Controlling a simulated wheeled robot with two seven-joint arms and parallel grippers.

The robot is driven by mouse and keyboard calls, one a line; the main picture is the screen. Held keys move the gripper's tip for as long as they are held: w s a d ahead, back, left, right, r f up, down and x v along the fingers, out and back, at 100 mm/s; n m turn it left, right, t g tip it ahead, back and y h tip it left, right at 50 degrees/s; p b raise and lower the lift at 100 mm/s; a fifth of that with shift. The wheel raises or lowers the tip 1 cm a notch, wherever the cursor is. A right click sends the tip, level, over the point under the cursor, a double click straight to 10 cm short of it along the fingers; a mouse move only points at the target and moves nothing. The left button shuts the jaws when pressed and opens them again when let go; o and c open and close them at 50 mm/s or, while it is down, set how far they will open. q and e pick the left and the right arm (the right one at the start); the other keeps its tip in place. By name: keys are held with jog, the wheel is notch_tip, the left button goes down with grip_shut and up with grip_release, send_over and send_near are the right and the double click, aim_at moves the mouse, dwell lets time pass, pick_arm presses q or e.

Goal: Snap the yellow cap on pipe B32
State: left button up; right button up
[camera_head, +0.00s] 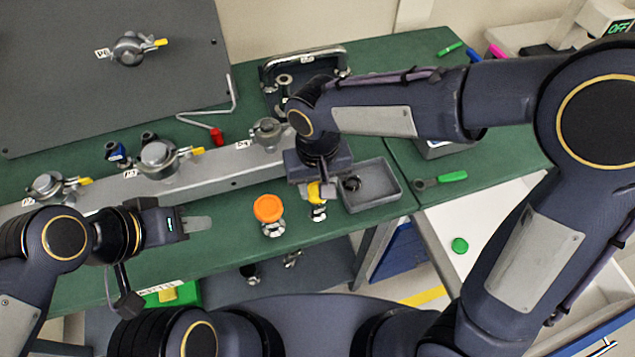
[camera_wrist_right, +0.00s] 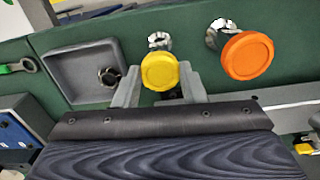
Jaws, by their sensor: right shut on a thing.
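The yellow cap (camera_head: 314,193) is between the fingers of my right gripper (camera_head: 318,190), which is shut on it. In the right wrist view the yellow cap (camera_wrist_right: 160,71) faces the camera between both fingers. A short metal pipe end (camera_head: 319,213) stands at the table's front edge, right by the cap; it shows just beyond the cap in the wrist view (camera_wrist_right: 159,40). I cannot tell whether cap and pipe touch, and no B32 label is readable. My left gripper (camera_head: 205,224) is over the green table at the left, with nothing visible in it; its opening is unclear.
An orange cap (camera_head: 268,208) sits on a neighbouring pipe end, left of the yellow cap. A grey tray (camera_head: 388,180) holding a metal ring is close on the right. A grey rail (camera_head: 225,178) with clamped fittings runs behind. A green-handled tool (camera_head: 452,177) lies further right.

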jog(key=shift+f+b, duration=0.3)
jog(key=shift+f, duration=0.15)
jog(key=o, duration=1)
jog(key=shift+r, duration=0.1)
notch_tip(320, 180, up, 8)
jog(key=shift+d+f, duration=0.1)
jog(key=s+d+r+m+t+y, duration=0.2)
jog(key=s+d+y, duration=0.15)
jog(key=d, duration=1.05)
jog(key=s+d+f+t, duration=0.1)
jog(key=s+d, duration=0.1)
jog(key=s+d+f+m+t, duration=0.1)
jog(key=s+d, duration=0.1)
jog(key=s, duration=0.1)
jog(key=s+d+f+m+t, duration=0.1)
jog(key=s+d, duration=0.1)
jog(key=s, duration=0.1)
jog(key=shift+d+f+t, duration=0.2)
jog(key=shift+f+t, duration=0.05)
jog(key=shift+t, duration=0.05)
